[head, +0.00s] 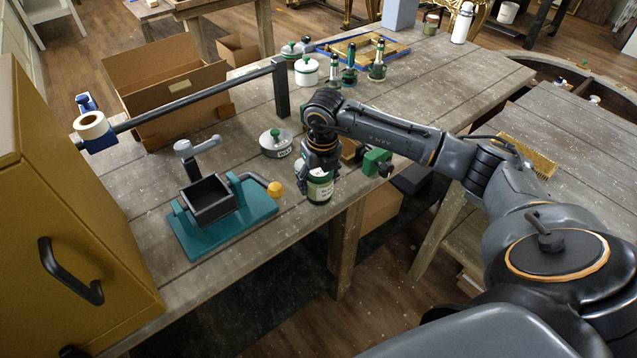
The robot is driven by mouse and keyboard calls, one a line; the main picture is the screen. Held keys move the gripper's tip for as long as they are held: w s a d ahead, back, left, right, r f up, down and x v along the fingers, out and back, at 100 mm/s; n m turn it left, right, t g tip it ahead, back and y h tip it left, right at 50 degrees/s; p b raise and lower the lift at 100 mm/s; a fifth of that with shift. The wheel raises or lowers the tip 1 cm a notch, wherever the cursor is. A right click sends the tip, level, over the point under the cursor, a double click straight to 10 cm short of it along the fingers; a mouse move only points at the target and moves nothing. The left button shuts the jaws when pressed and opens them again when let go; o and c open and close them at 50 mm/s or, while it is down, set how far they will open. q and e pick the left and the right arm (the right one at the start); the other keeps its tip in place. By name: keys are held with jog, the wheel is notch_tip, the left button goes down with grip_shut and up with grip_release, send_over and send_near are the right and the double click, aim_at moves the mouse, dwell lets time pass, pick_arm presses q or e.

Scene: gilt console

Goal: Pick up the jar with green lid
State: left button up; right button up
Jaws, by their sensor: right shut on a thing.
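My right gripper (318,163) points down near the front edge of the wooden table and is shut on a jar (320,190). The jar looks dark green with a pale label and is upright between the fingers. Its top and lid are hidden by the gripper. I cannot tell whether its base touches the table. My left gripper is not in view.
A teal-based device (222,225) with a dark box stands left of the jar. A round tin with a green knob (276,145) is close behind it. A green clamp (377,161) sits right. Bottles (349,70) and an open cardboard box (165,88) are farther back.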

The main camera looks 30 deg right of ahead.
jog(key=shift+w+r+b, duration=0.1)
jog(key=shift+r+b, duration=0.3)
jog(key=shift+r, duration=0.05)
jog(key=shift+r+b, duration=0.6)
jog(key=shift+r, duration=0.1)
jog(key=s+a+r+b, duration=0.4)
jog(key=s+r, duration=0.6)
jog(key=s, duration=0.3)
jog(key=shift+a, duration=0.7)
